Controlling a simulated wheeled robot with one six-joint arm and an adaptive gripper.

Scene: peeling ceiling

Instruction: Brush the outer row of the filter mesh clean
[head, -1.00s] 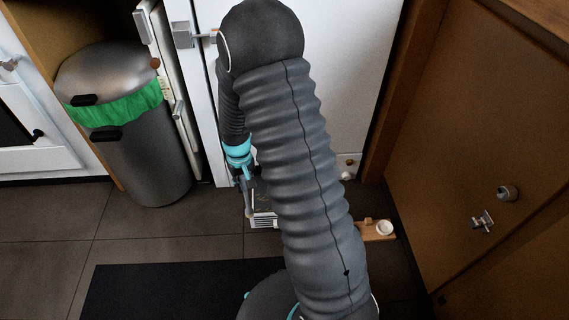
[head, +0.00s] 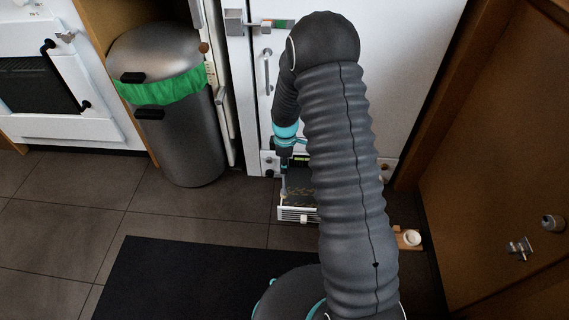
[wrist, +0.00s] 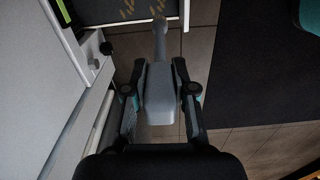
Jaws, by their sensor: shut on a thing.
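My gripper (wrist: 160,88) is shut on a grey tool with a broad handle (wrist: 158,100), which looks like the brush. Its narrow neck and rounded end point toward the top of the wrist view, at the edge of the dark filter mesh (wrist: 110,12). Yellowish streaks show on the mesh. I cannot tell whether the brush touches it; no bristles show. In the head view, the filter unit (head: 298,214) with a white slatted front sits low at the foot of the white cabinet, and my gripper (head: 284,185) is over its left side. My arm hides its right part.
A steel bin (head: 180,135) with a green liner stands to the left. A black mat (head: 190,275) lies on the tiled floor in front. A small wooden board with a white cup (head: 411,238) is right of my arm. A brown cabinet door (head: 490,160) closes the right side.

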